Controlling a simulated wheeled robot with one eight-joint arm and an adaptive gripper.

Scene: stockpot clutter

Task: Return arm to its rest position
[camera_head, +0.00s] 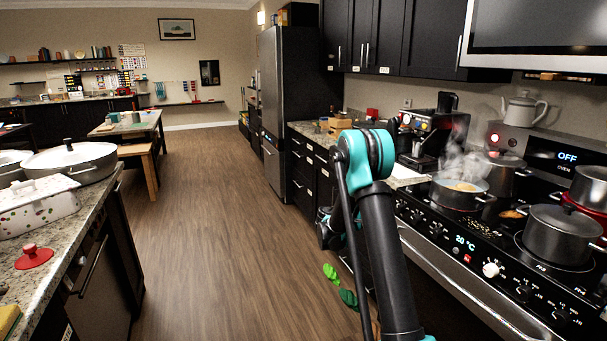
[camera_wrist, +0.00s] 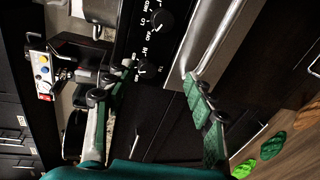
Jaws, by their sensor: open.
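My arm (camera_head: 385,240), black with teal joints, rises in the middle of the head view and bends in front of the counter and stove. My gripper (camera_wrist: 155,78) shows in the wrist view with its two teal and black fingers spread apart and nothing between them. It is near the stove's front, with the knobs and the steel oven handle (camera_wrist: 213,45) beyond the fingers. In the head view the arm hides most of the gripper.
The stove (camera_head: 470,248) at right holds a steaming pan (camera_head: 459,195) and a dark lidded pot (camera_head: 558,238). A coffee machine (camera_head: 424,133) stands on the counter behind the arm. Green leaf-shaped pieces (camera_head: 348,298) lie low beside the arm. The wooden floor (camera_head: 215,220) at left is clear.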

